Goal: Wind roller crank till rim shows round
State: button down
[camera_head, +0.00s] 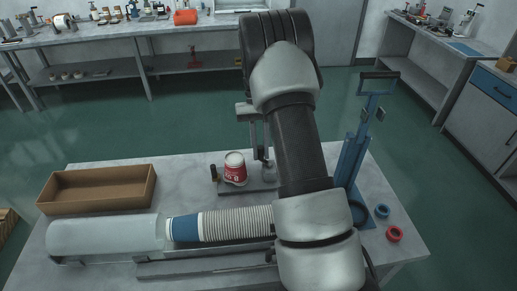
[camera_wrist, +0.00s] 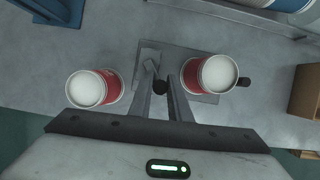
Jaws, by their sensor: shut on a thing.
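A red and white paper cup (camera_head: 235,170) stands upright on the grey plate (camera_head: 226,186) of the rim roller. It also shows in the wrist view (camera_wrist: 211,75), seen from above with a pale round mouth. A black post (camera_head: 213,173) stands beside it. My gripper (camera_head: 261,153) points down close to the cup. In the wrist view its fingers (camera_wrist: 160,82) meet around the small dark crank knob (camera_wrist: 160,86), apart from the cup. Most of the crank is hidden by the fingers. I cannot tell how far round the rim is formed.
A stack of nested cups (camera_head: 236,222), a brown box (camera_head: 98,189) and a blue lever press (camera_head: 354,150) crowd the table. Rings lie at right.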

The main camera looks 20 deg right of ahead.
jog(key=m, duration=0.1)
jog(key=d+m+y, duration=0.1)
jog(key=m, duration=0.1)
jog(key=shift+w+d+r+m+t, duration=0.1)
jog(key=shift+w+d+m+t, duration=0.05)
jog(key=shift+m+t, duration=0.15)
jog(key=shift+d+m+t+y, duration=0.25)
jog(key=shift+d+m+y, duration=0.05)
jog(key=shift+m, duration=0.55)
jog(key=shift+d+m+t+y, duration=0.25)
jog(key=shift+m+y, duration=0.05)
jog(key=shift+m, duration=0.55)
jog(key=c, duration=1.6)
grip_release()
jog(key=shift+c, duration=0.2)
jog(key=p+v, duration=0.1)
jog(key=v, duration=1.6)
jog(key=shift+r, duration=0.15)
